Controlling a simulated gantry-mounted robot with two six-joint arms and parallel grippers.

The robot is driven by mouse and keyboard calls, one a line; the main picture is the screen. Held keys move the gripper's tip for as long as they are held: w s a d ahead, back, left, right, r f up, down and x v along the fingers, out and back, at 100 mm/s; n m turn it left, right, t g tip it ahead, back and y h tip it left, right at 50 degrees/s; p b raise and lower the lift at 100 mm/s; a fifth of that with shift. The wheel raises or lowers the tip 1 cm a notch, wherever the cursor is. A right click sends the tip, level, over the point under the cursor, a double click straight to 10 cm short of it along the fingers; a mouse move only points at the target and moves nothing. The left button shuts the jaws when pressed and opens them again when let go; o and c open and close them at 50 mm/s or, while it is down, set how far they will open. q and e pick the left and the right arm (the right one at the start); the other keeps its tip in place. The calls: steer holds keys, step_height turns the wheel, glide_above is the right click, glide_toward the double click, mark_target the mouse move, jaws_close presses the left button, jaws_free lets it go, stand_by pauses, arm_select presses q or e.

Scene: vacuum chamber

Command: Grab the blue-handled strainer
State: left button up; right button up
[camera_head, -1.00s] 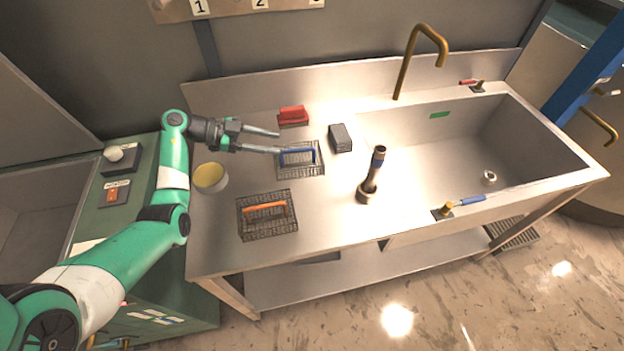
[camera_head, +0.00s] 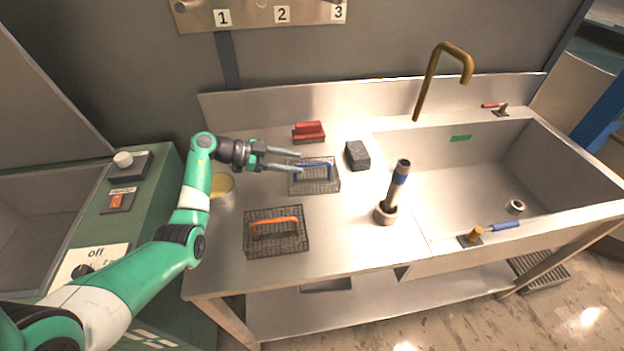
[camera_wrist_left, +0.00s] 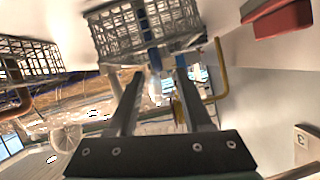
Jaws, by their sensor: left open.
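The blue-handled strainer (camera_head: 315,186) is a wire basket with a blue arched handle, lying on the steel counter. In the left wrist view the strainer (camera_wrist_left: 155,25) shows beyond my fingers, its blue handle close to the tips and between them in the picture. My left gripper (camera_head: 299,161) is open, its fingertips at the left end of the blue handle. The left gripper (camera_wrist_left: 152,75) holds nothing that I can see. I cannot tell whether the fingers touch the handle. My right gripper is not in view.
An orange-handled strainer (camera_head: 290,243) sits nearer the counter's front. A red-handled item (camera_head: 309,132), a dark block (camera_head: 357,155), a yellow-topped container (camera_head: 222,188) and an upright tube (camera_head: 395,190) stand around. The sink (camera_head: 480,170) with a brass faucet (camera_head: 432,75) is right.

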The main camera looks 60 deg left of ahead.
mark_target(304, 164)
arm_select(q)
steer(key=b+x, duration=0.1)
steer(key=x, duration=0.2)
steer(key=shift+w+d+f, duration=0.2)
steer(key=shift+w+d, duration=0.05)
steer(key=shift+w, duration=0.05)
jaws_close()
steer(key=shift+r, duration=0.1)
stand_by(1.0)
